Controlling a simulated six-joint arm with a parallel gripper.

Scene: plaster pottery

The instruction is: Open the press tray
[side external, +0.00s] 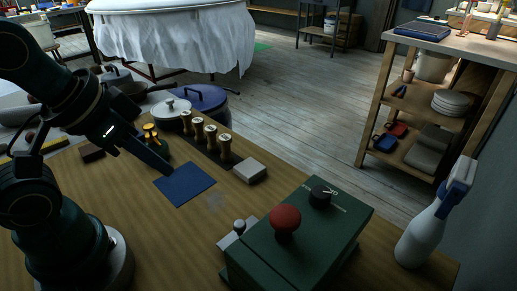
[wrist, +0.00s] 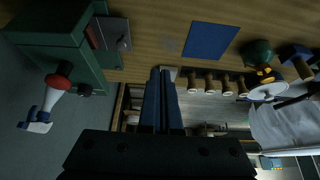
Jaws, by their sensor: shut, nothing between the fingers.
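The press is a dark green box (side external: 295,240) at the front right of the table, with a red mushroom knob (side external: 285,220) and a black dial (side external: 321,195) on top. It also shows at the upper left of the wrist view (wrist: 50,35). The press tray (side external: 228,240) has a grey front with a small pale knob (side external: 239,226) on the press's left side. In the wrist view the tray (wrist: 114,30) shows beside the green body; how far out it stands is unclear. My gripper (side external: 167,169) is shut and empty, near the blue mat, apart from the press.
A blue mat (side external: 187,186) lies mid-table. Behind it stand several gold-topped stamps (side external: 211,136), a pale block (side external: 250,171) and a lidded white pot (side external: 171,112). A spray bottle (side external: 424,229) stands right of the press. The table between mat and press is clear.

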